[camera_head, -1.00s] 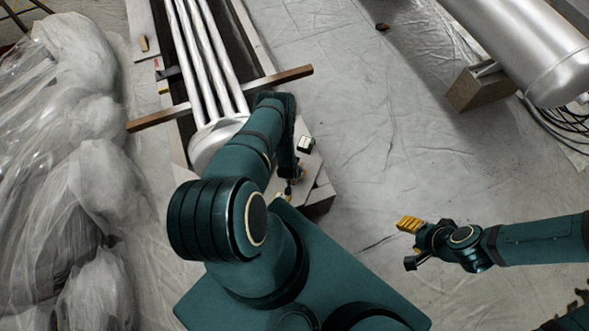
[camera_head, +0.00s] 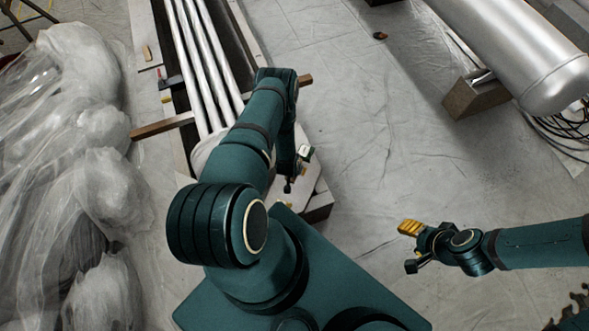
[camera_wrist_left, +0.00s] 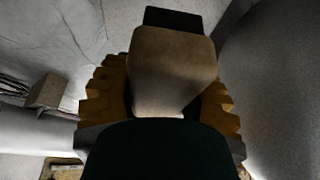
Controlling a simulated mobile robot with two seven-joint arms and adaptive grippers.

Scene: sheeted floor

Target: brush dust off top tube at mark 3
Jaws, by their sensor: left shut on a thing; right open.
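Several shiny metal tubes (camera_head: 205,62) lie side by side in a long trough at the upper left in the head view. I cannot make out which is the top tube, or mark 3. My left arm crosses the near end of the tubes and hides part of them. My left gripper (camera_wrist_left: 168,105) is shut on a tan block-like piece with a dark end, apparently the brush (camera_wrist_left: 172,65), between its yellow ridged fingers. In the head view the left gripper is mostly hidden beside the forearm. My right gripper (camera_head: 409,247) is open and empty over bare floor at the right.
A wooden crossbar (camera_head: 162,126) lies across the trough. Clear plastic sheeting (camera_head: 75,170) is heaped at the left. A large metal cylinder (camera_head: 515,45) rests on a block (camera_head: 475,96) at the upper right, with cables (camera_head: 560,125) nearby. The sheeted floor between is mostly clear.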

